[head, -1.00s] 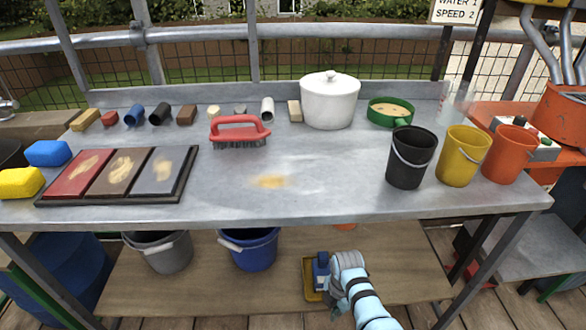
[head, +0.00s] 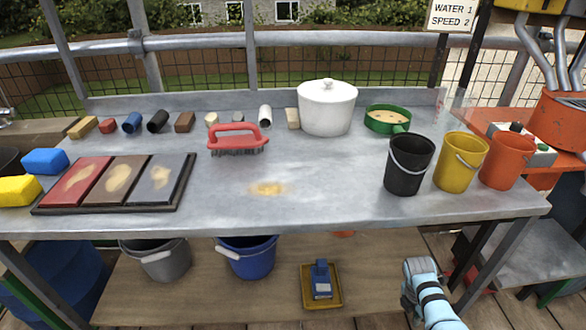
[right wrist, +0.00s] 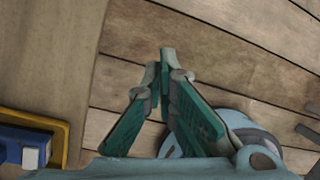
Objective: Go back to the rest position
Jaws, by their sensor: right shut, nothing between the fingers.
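My right arm comes in at the bottom right of the head view, in front of the bench and over the wooden floor. My right gripper (right wrist: 163,62) shows in the right wrist view with its green fingers together at the tips and nothing between them. It points down over floor boards. In the head view the fingers are hidden behind my wrist. My left gripper is in no view.
The metal bench (head: 330,205) holds a red brush (head: 238,138), a white pot (head: 327,108), black, yellow and orange buckets (head: 408,165) and a tile tray (head: 110,208). On the lower shelf (head: 380,260) lies a yellow tray with a blue block (head: 321,285).

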